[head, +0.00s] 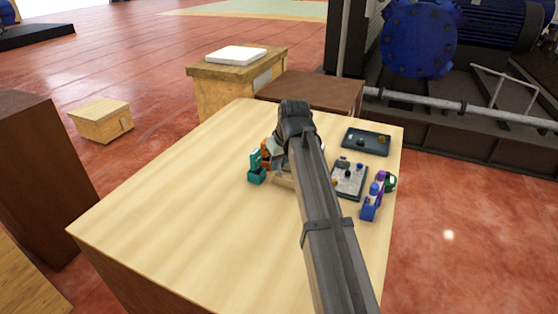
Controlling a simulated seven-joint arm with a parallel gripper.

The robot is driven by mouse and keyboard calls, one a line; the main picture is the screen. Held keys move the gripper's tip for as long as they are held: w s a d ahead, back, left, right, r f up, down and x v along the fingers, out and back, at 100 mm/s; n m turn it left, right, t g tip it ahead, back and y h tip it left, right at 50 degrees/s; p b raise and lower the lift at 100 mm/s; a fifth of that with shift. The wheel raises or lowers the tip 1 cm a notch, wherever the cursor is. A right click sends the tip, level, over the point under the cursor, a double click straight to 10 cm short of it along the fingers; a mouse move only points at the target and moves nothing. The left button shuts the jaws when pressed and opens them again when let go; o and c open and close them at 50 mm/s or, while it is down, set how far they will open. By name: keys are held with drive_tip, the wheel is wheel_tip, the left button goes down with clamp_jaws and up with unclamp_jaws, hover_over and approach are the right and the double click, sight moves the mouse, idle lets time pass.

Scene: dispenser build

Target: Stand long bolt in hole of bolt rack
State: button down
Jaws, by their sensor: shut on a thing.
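My gripper (281,158) is over the back middle of the pale wooden table (190,190), mostly hidden behind my arm. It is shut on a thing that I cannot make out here. I cannot pick out the long bolt. A pale block (284,181) shows in part below the gripper; I cannot tell whether it is the bolt rack. A grey plate (341,188) with small dark, blue and yellow parts lies just right of my arm.
A teal holder (257,177) with an orange part (265,150) stands left of the gripper. A dark tray (366,150) with small parts lies back right. A blue and purple stand (369,210) is near the right edge. The table's left and front are clear.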

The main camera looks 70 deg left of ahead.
drive_tip(key=shift+f, duration=0.55)
drive_tip(key=c, duration=1)
unclamp_jaws()
drive_tip(key=shift+o, duration=0.2)
drive_tip(key=shift+r, duration=0.15)
drive_tip(key=shift+r, duration=3.35)
